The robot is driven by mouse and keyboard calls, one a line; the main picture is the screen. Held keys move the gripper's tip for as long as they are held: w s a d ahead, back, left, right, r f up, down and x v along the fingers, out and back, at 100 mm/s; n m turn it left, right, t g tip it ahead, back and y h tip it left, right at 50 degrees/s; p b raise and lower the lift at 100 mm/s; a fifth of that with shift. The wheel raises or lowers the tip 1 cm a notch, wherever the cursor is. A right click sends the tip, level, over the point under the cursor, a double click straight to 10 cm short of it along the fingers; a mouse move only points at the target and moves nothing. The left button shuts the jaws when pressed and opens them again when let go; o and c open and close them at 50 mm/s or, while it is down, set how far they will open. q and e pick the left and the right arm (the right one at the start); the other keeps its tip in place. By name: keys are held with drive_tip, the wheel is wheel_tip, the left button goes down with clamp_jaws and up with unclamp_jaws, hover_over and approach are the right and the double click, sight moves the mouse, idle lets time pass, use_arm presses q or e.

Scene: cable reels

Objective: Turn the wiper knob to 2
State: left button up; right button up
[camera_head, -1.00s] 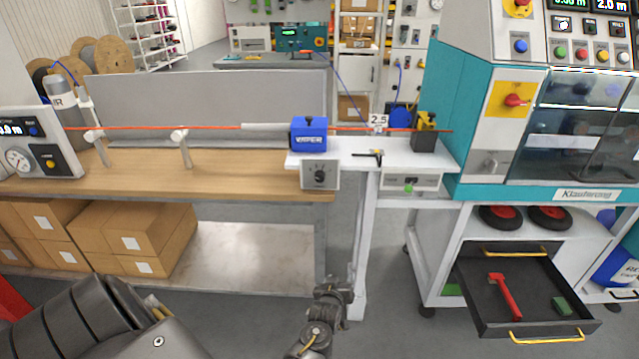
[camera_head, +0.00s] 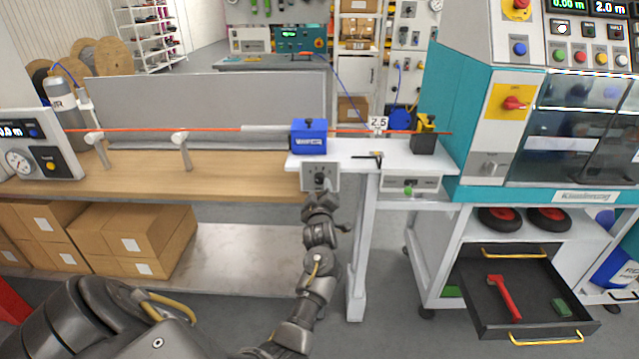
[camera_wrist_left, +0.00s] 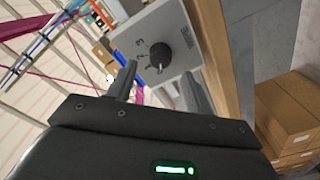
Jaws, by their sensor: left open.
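The wiper knob (camera_wrist_left: 160,55) is a round black knob on a light grey plate (camera_wrist_left: 183,28) with numbers beside it, seen in the left wrist view. In the head view the knob plate (camera_head: 308,181) hangs at the bench's front edge, below the blue wiper box (camera_head: 309,137). My left gripper (camera_head: 320,190) is just in front of the plate and partly covers its lower part. In the left wrist view my left gripper (camera_wrist_left: 158,90) is open, its two fingers apart, with the knob beyond and between them. I cannot read the knob's setting surely. My right gripper is not in view.
An orange cable (camera_head: 210,129) runs through the wiper box above the bench (camera_head: 240,181). A white side table (camera_head: 345,160) adjoins it. An open drawer (camera_head: 480,312) with a red tool juts out at the right. Cardboard boxes (camera_head: 130,240) stand under the bench.

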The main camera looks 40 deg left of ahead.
sight(319, 182)
use_arm(q)
drive_tip(key=x, duration=0.4)
drive_tip(key=shift+w+a, duration=0.25)
drive_tip(key=shift+w, duration=0.05)
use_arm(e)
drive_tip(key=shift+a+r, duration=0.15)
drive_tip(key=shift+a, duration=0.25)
use_arm(q)
drive_tip(key=c, duration=1)
drive_tip(key=shift+o, duration=0.2)
